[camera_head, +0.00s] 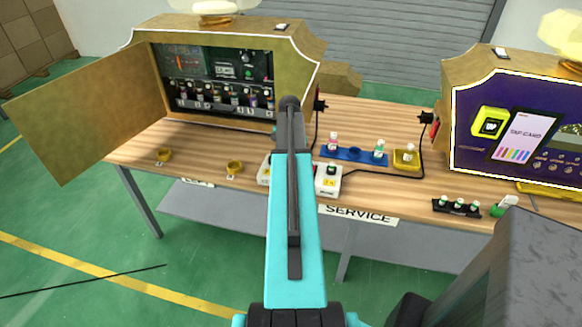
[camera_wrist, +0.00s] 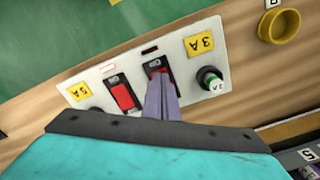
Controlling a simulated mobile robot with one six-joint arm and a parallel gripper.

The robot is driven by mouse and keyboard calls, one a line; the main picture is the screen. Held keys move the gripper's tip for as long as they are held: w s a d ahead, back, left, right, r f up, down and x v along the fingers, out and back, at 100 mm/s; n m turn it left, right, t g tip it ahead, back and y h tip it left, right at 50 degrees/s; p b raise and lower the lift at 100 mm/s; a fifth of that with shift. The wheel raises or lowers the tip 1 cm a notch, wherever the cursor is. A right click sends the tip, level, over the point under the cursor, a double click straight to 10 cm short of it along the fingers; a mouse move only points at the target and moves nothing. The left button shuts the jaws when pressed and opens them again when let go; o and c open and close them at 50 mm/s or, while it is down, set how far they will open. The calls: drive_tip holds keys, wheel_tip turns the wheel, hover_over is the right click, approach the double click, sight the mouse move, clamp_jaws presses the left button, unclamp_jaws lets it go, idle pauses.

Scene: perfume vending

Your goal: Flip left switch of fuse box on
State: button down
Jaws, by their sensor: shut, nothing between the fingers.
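The white fuse box (camera_wrist: 222,62) lies below my gripper in the wrist view, with its yellow 3A (camera_wrist: 200,43) and 5A (camera_wrist: 81,93) labels upside down. It has two red rocker switches in black frames. The 5A-side switch (camera_wrist: 122,95) is uncovered; the 3A-side switch (camera_wrist: 153,66) is partly hidden by my fingers. My gripper (camera_wrist: 160,80) is shut and empty, its tips over that switch; I cannot tell whether they touch. A fuse (camera_wrist: 211,83) sits beside it. In the head view, my arm hides the middle of the fuse box (camera_head: 328,189).
The wooden table (camera_head: 140,151) carries yellow cups (camera_head: 234,168), a blue tray (camera_head: 354,154) with small bottles, and a black rack (camera_head: 440,206). An open-doored cabinet (camera_head: 90,110) stands left and a purple-fronted machine (camera_head: 468,130) right. Black cables run near the box.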

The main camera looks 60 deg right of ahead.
drive_tip(key=shift+f, duration=0.3)
idle(0.4)
drive_tip(key=shift+r, duration=0.1)
drive_tip(key=shift+r+p, duration=2)
drive_tip(key=shift+r, duration=1.4)
